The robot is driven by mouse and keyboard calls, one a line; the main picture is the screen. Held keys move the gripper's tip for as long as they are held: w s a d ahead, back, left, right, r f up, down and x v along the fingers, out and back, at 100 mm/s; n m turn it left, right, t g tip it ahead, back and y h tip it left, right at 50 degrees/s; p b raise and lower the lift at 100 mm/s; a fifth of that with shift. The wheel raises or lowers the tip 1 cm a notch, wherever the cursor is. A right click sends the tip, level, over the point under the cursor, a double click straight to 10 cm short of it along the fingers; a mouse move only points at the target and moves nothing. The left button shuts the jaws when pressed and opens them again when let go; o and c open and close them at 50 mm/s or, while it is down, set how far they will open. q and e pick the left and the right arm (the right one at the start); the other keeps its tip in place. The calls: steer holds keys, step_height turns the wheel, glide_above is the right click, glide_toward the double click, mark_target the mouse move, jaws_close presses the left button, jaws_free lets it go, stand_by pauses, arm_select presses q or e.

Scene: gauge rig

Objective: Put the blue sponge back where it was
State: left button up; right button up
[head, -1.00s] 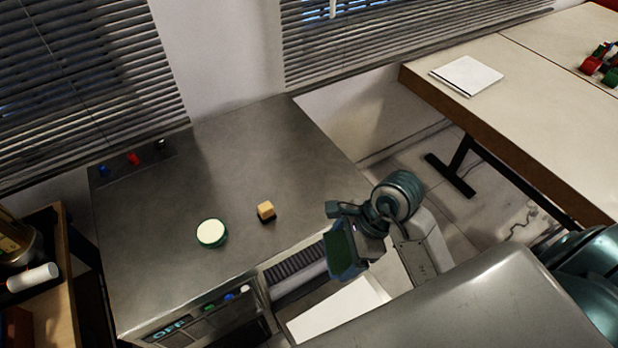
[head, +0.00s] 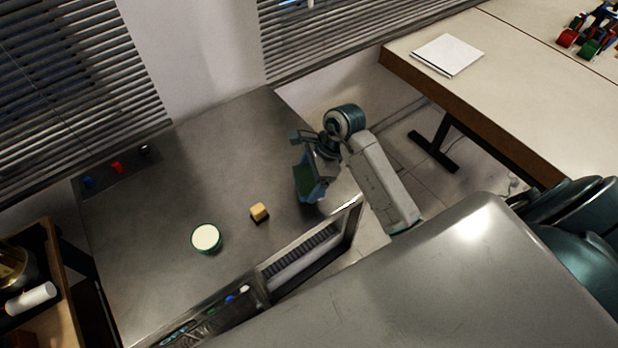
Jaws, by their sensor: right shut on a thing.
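I cannot make out a blue sponge anywhere in the head view. My left gripper is not in view.
The bench's back middle is clear.

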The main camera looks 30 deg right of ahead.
mark_target(309, 184)
steer(key=shift+w, duration=0.2)
step_height(309, 184, down, 3)
steer(key=shift+f+p, duration=0.1)
steer(key=shift+p, duration=1)
steer(key=shift+f, duration=0.2)
steer(key=shift+f, duration=0.1)
steer(key=o, duration=0.7)
